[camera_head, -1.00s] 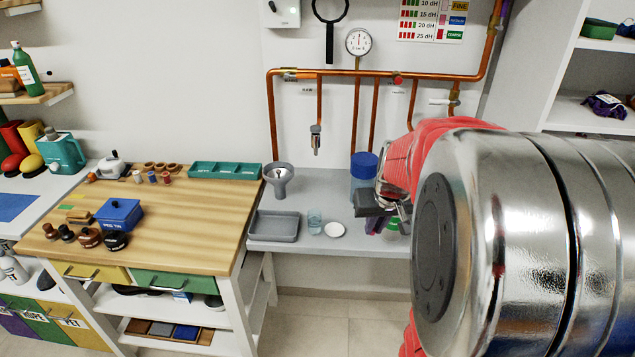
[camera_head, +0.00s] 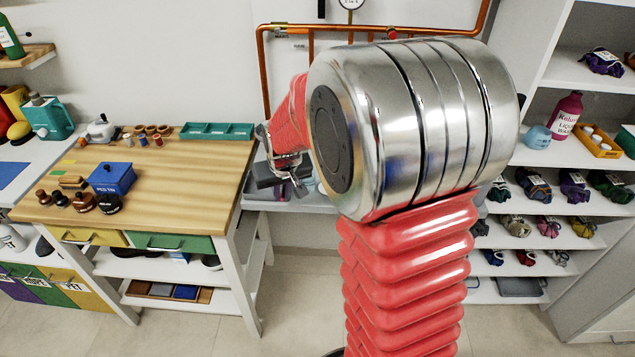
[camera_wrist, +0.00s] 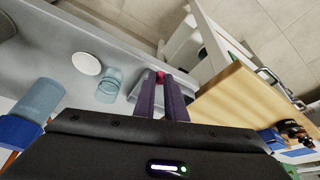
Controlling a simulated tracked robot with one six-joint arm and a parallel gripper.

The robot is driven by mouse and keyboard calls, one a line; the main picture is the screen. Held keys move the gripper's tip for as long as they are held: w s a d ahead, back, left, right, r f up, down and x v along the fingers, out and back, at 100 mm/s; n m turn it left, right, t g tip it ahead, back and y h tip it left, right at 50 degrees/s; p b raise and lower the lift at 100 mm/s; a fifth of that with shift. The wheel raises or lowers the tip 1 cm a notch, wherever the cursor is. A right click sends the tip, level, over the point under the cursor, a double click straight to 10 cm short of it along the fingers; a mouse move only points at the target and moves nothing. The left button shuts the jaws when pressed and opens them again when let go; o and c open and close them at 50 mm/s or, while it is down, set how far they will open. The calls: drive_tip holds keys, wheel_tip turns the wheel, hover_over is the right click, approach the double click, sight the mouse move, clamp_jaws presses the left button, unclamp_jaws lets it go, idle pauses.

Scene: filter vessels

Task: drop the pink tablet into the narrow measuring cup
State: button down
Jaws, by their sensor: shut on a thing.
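My gripper (camera_wrist: 160,84) is shut on the small pink tablet (camera_wrist: 160,75), which shows between the purple fingertips in the wrist view. The narrow measuring cup (camera_wrist: 108,86), clear and bluish, stands upright on the grey counter just left of the fingers. The tablet is beside the cup in the picture, not over its mouth. In the head view my gripper (camera_head: 283,176) is over the grey counter near the wooden bench. My arm and gripper hide most of that counter there, and I cannot make out the cup or tablet.
A white round dish (camera_wrist: 87,63) lies beside the cup. A grey tray (camera_wrist: 138,88) is partly behind the fingers.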

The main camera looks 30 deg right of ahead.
drive_tip(key=w+a+f+n, duration=0.1)
drive_tip(key=a+f+n, duration=0.1)
drive_tip(key=a, duration=0.8)
drive_tip(key=shift+w+a+f+y, duration=0.3)
drive_tip(key=shift+f+y, duration=0.1)
drive_tip(key=shift+f, duration=0.15)
